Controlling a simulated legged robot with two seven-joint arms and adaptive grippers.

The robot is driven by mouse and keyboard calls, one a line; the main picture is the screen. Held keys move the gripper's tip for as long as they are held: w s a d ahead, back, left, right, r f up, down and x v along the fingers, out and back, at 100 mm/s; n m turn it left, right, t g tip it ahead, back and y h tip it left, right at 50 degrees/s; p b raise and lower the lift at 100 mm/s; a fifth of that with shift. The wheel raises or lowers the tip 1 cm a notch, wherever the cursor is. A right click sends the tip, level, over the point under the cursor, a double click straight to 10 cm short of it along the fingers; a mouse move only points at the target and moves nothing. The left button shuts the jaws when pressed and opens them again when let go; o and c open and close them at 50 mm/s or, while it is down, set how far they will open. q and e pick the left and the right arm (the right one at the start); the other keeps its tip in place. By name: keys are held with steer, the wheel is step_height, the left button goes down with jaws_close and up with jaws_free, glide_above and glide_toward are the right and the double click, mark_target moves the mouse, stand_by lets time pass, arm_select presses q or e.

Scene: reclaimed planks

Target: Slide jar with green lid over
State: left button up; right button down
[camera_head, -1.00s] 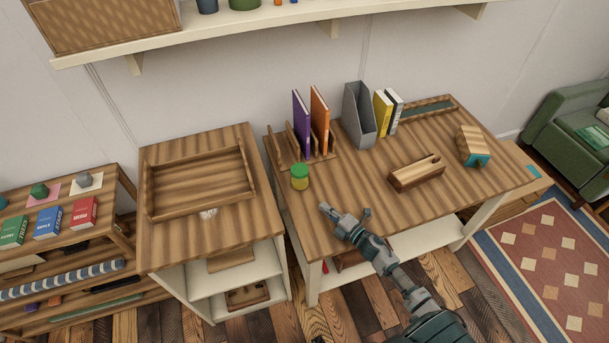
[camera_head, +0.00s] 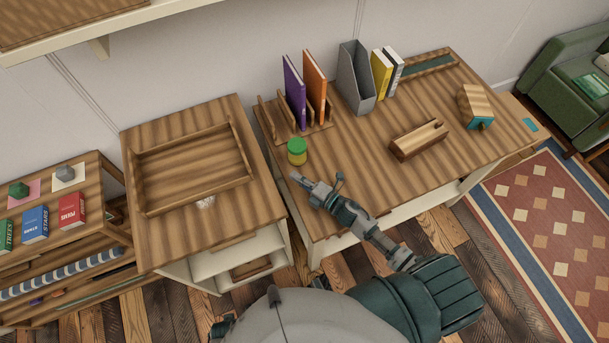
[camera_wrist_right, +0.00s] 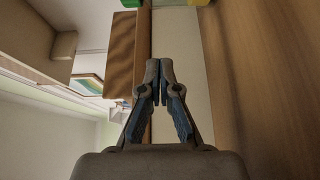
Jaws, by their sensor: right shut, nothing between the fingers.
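The jar with a green lid (camera_head: 297,151) stands upright on the wooden desk near its left edge, with yellow contents below the lid. My right gripper (camera_head: 298,177) is just in front of the jar, nearer to me, apart from it and above the desk's front left part. In the right wrist view its fingers (camera_wrist_right: 159,68) are shut together with nothing between them. A sliver of the jar (camera_wrist_right: 131,3), green and yellow, shows at the top edge of the wrist view. My left gripper is in neither view.
A wooden rack (camera_head: 318,126) holding a purple book (camera_head: 294,92) and an orange book (camera_head: 315,80) stands behind the jar. A wooden tray (camera_head: 250,163) lies on the cabinet to the left, across a gap. A wooden block holder (camera_head: 419,140) sits to the right; desk around it is clear.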

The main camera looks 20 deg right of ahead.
mark_target(305, 155)
steer(key=x, duration=0.6)
steer(key=shift+w+a, duration=0.1)
steer(key=shift+a, duration=0.05)
steer(key=d, duration=0.3)
steer(key=shift+w, duration=0.3)
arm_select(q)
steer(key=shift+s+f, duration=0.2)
arm_select(e)
steer(key=shift+w+d, duration=0.1)
steer(key=shift+d, duration=0.55)
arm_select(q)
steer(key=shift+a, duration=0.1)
arm_select(e)
steer(key=shift+a, duration=0.1)
steer(key=shift+d, duration=0.25)
steer(key=d, duration=0.2)
steer(key=w+d, duration=0.1)
steer(key=shift+d+b, duration=0.3)
steer(key=shift+d, duration=0.4)
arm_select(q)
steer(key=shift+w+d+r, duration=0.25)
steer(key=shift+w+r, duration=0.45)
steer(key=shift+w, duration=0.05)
arm_select(e)
steer(key=shift+d, duration=0.15)
